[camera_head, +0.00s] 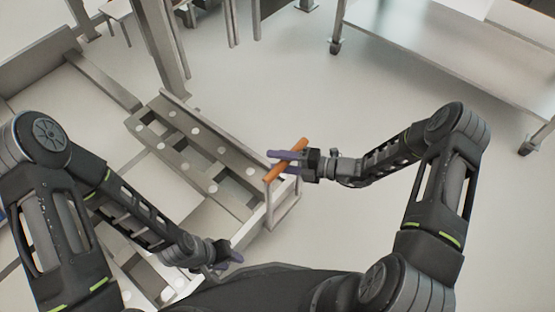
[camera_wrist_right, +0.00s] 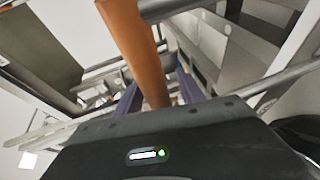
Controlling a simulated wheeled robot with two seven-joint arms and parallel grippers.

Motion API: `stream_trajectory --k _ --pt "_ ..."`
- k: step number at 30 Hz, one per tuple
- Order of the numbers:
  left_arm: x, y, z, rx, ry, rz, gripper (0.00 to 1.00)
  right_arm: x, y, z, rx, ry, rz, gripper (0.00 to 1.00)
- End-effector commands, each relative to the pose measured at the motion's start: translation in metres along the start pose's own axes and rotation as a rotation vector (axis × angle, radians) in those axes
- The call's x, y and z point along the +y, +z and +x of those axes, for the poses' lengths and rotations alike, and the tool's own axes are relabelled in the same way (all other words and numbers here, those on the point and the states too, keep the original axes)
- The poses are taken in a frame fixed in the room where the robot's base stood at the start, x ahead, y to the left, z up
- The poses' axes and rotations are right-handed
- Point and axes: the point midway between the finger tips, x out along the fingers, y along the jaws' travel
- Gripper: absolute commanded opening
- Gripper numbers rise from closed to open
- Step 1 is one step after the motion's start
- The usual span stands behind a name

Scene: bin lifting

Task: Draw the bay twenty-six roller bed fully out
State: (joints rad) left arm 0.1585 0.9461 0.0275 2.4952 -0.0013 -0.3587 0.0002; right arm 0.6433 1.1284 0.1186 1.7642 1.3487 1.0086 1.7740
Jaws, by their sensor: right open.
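A grey roller bed (camera_head: 178,137) with several pale round rollers extends from the upper left toward the middle of the head view. An orange handle bar (camera_head: 286,160) sits at its near right end; it also crosses the right wrist view (camera_wrist_right: 135,45). My right gripper (camera_head: 275,162) is open, with its purple fingers on either side of the orange bar. A gap shows beside the bar in the wrist view, and I cannot tell whether either finger touches it. My left gripper (camera_head: 232,260) hangs low near the bed's near side; its finger gap is unclear. No bay number is readable.
Another roller section (camera_head: 150,278) lies at the lower left, partly behind my left arm. A grey post (camera_head: 163,50) rises behind the bed. A wheeled table (camera_head: 440,45) stands at the upper right. The floor between the bed and that table is clear.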

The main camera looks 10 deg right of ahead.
Motion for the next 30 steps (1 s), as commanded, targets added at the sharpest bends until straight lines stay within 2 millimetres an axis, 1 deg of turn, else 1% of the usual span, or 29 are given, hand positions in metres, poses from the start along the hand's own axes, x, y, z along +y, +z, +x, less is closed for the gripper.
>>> stream_trajectory --k 7,11,14,21,24,27,30 --pt "0.000 0.000 0.000 0.000 0.000 0.000 0.36 0.001 0.001 0.000 0.000 0.002 -0.001 0.47" --pt "0.001 0.000 -0.001 0.000 0.000 0.000 0.36 0.002 0.001 -0.005 -0.002 0.002 -0.002 0.47" --pt "0.001 0.000 -0.003 0.000 0.000 0.000 0.36 0.002 0.002 -0.017 -0.004 0.000 -0.001 0.47" --pt "0.003 0.000 -0.008 0.000 0.000 0.001 0.36 0.002 0.001 -0.057 -0.004 0.000 0.000 0.47" --pt "0.004 0.000 -0.009 0.000 0.000 0.001 0.36 0.001 0.001 -0.070 -0.003 0.001 0.000 0.47" --pt "0.004 0.000 -0.009 0.000 0.000 0.001 0.36 0.001 0.000 -0.077 -0.002 0.000 -0.001 0.47" --pt "0.004 0.000 -0.009 0.000 0.000 0.001 0.36 0.000 0.000 -0.079 -0.001 0.001 -0.001 0.47"
